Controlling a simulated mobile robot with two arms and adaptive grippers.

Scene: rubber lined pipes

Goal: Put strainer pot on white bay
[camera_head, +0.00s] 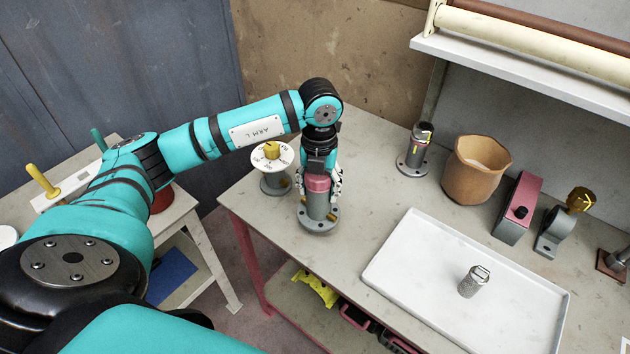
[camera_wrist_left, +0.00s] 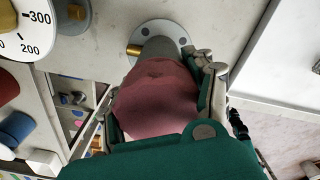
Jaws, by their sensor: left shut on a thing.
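A grey flanged pot with a dull pink top, which I take for the strainer pot (camera_head: 318,208), is upright near the bench's left front edge. My left gripper (camera_head: 319,184) comes down from above and is shut on its pink top, one finger on each side. In the left wrist view the pink top of the pot (camera_wrist_left: 155,100) fills the space between the fingers, with the grey flange beyond. I cannot tell whether the flange touches the bench. The white bay (camera_head: 410,262) is a shallow white tray to the right. My right gripper is out of view.
A small metal canister (camera_head: 473,282) stands in the tray. A dial gauge (camera_head: 272,160) stands close left of the pot. A flanged pot (camera_head: 413,152), orange vessel (camera_head: 476,170) and pink-grey block (camera_head: 517,208) stand behind the tray. Bare bench lies between pot and tray.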

